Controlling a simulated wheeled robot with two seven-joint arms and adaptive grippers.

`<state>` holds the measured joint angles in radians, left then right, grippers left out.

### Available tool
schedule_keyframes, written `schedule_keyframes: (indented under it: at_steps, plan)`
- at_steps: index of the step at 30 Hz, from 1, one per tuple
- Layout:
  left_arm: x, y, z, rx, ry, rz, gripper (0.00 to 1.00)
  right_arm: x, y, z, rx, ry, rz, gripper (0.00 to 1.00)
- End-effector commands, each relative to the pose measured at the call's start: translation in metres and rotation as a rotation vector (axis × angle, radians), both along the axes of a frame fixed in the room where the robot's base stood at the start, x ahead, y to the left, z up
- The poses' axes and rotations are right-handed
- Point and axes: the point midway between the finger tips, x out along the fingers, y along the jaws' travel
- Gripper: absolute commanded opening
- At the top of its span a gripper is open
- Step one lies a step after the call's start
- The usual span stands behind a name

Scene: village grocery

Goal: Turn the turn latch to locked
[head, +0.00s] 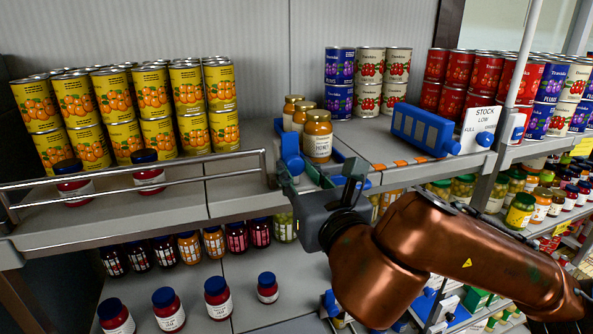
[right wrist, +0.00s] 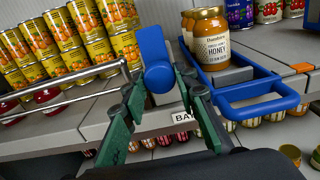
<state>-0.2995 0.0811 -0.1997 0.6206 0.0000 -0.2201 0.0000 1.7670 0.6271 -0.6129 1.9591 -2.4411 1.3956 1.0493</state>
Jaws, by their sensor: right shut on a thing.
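The turn latch is a blue handle (head: 290,152) at the shelf's front edge, at the right end of the metal rail. In the right wrist view the blue handle (right wrist: 154,58) stands nearly upright with a slight tilt, its lower end between the finger tips. My right gripper (head: 287,180) is shut on it; its green fingers also show in the right wrist view (right wrist: 160,90), one on each side of the handle. No locked or unlocked mark can be read. My left gripper is not in view.
A metal rail (head: 140,178) runs left in front of yellow cans (head: 140,105). A blue box-like handle (head: 422,130) and a stock sign (head: 479,125) are to the right. More jars fill the lower shelf.

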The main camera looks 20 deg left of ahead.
Motion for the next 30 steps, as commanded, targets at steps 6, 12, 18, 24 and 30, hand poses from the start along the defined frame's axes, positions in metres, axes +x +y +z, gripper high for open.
schedule_keyframes:
  at_steps: [6,12,18,24,30]
  plan:
    - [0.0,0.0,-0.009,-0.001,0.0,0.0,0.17,-0.002,-0.001,-0.001,-0.025,-0.019,0.005,0.03]
    - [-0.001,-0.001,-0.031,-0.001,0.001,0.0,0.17,-0.002,-0.001,-0.004,-0.107,-0.076,0.006,0.03]
    - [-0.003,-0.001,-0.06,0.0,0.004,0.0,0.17,-0.002,-0.002,-0.005,-0.244,-0.169,0.003,0.03]
    - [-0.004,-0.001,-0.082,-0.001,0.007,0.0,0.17,-0.002,-0.002,-0.004,-0.404,-0.274,0.004,0.03]
    - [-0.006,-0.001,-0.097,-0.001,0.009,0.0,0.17,-0.001,-0.003,-0.002,-0.561,-0.38,0.003,0.03]
